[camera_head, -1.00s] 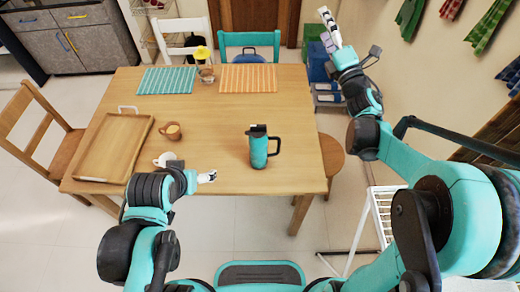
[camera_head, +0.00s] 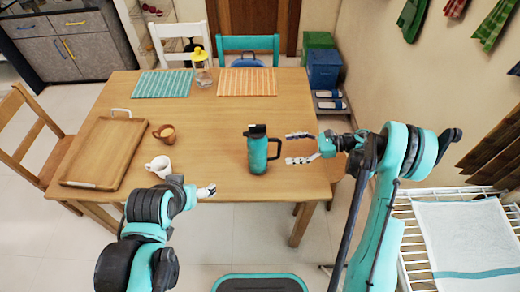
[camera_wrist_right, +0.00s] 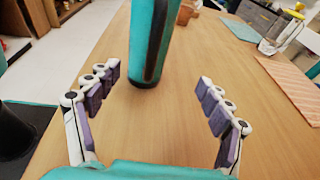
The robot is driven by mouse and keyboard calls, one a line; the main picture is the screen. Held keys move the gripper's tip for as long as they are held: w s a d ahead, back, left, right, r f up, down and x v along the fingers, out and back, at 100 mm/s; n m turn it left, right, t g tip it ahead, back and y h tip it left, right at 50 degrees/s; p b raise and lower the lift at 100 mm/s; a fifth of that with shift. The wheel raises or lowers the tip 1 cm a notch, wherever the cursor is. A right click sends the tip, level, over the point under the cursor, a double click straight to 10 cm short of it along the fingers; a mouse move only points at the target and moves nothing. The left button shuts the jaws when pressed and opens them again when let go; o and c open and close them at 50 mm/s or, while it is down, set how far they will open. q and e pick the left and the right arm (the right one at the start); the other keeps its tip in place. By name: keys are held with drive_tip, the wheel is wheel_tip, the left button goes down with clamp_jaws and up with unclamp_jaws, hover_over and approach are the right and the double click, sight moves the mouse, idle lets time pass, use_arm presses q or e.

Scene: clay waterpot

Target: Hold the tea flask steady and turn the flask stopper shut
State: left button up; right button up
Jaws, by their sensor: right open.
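The tea flask (camera_head: 258,154) is teal with a dark handle on its right side and stands upright on the wooden table. Its dark flask stopper (camera_head: 256,131) sits on top; how tightly it is turned cannot be told. My right gripper (camera_head: 287,148) is open and empty, just right of the flask, its fingers pointing at it. In the right wrist view the flask's lower body (camera_wrist_right: 150,45) stands beyond and between the open fingers (camera_wrist_right: 160,83), apart from them; its top is cut off. My left gripper (camera_head: 208,191) is at the table's front edge, left of the flask; its opening is unclear.
A wooden tray (camera_head: 102,150), a brown cup (camera_head: 165,134) and a white mug (camera_head: 158,167) are on the left. A yellow-topped jar (camera_head: 201,72) stands between a teal placemat (camera_head: 162,84) and an orange placemat (camera_head: 247,81). The table around the flask is clear.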

sight(271, 160)
drive_tip(key=f, duration=0.3)
drive_tip(key=shift+s+d+f+n+g, duration=0.15)
drive_tip(key=shift+s+d+n+g, duration=0.25)
drive_tip(key=shift+s+f, duration=0.2)
drive_tip(key=x, duration=0.5)
drive_tip(key=shift+s+f, duration=0.1)
drive_tip(key=b+x, duration=0.1)
drive_tip(key=x, duration=0.2)
drive_tip(key=shift+a+f+b, duration=0.15)
drive_tip(key=shift+f+b, duration=0.05)
drive_tip(key=shift+b, duration=0.15)
drive_tip(key=shift+a+f, duration=0.1)
drive_tip(key=shift+a, duration=0.6)
